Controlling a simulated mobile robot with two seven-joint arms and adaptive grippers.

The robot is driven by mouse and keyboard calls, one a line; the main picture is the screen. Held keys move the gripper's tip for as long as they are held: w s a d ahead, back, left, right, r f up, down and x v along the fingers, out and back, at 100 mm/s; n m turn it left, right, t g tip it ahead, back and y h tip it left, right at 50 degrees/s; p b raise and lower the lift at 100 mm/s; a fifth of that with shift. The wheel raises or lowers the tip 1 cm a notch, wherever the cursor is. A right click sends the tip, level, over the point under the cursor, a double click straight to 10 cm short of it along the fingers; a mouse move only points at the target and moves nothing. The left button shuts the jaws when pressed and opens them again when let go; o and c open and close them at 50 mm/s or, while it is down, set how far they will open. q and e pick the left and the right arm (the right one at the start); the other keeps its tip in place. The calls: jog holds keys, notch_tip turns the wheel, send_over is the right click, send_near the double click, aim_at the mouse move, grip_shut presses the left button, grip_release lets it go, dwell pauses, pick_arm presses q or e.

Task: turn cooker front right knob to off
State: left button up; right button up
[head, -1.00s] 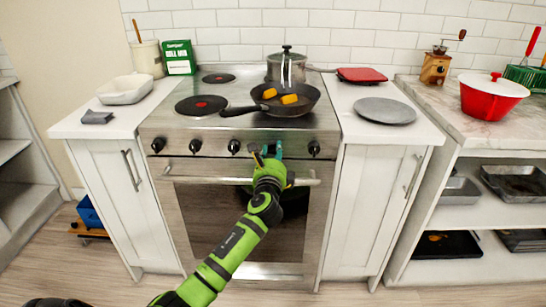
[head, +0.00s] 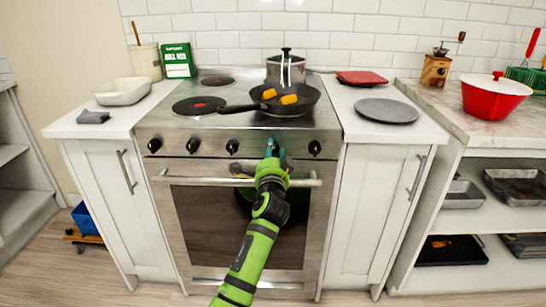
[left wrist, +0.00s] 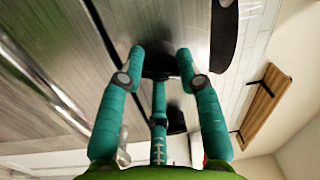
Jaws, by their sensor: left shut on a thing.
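The cooker (head: 190,135) stands in the middle of the head view with a row of black knobs along its steel front. The rightmost knob (head: 314,148) is uncovered. My left gripper (head: 271,148) is at the knob just left of it, which its fingers hide in the head view. In the left wrist view, my teal fingers (left wrist: 160,70) are closed around a black knob (left wrist: 158,60), touching it from both sides. Another dark knob (left wrist: 176,120) shows behind the fingers. The knob's pointer mark cannot be made out. My right gripper is not in view.
A black pan (head: 285,107) with orange pieces sits on the front right burner, its handle pointing left above the knobs. A steel pot (head: 286,67) stands behind it. The oven handle (head: 215,181) runs just below the gripper. White counters flank the cooker.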

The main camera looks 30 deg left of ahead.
pick_arm(q)
jog(key=shift+r+n+b, duration=0.1)
jog(key=shift+n+b, duration=0.3)
jog(key=shift+n, duration=1.3)
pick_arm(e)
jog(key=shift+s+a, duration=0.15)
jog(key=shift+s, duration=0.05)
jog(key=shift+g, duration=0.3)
pick_arm(q)
jog(key=o, duration=1.2)
jog(key=shift+c, duration=0.2)
jog(key=shift+s+d, duration=0.15)
jog(key=r+v, duration=0.1)
jog(key=v, duration=1)
jog(key=shift+s+d+f, duration=0.25)
jog(key=shift+f, duration=0.2)
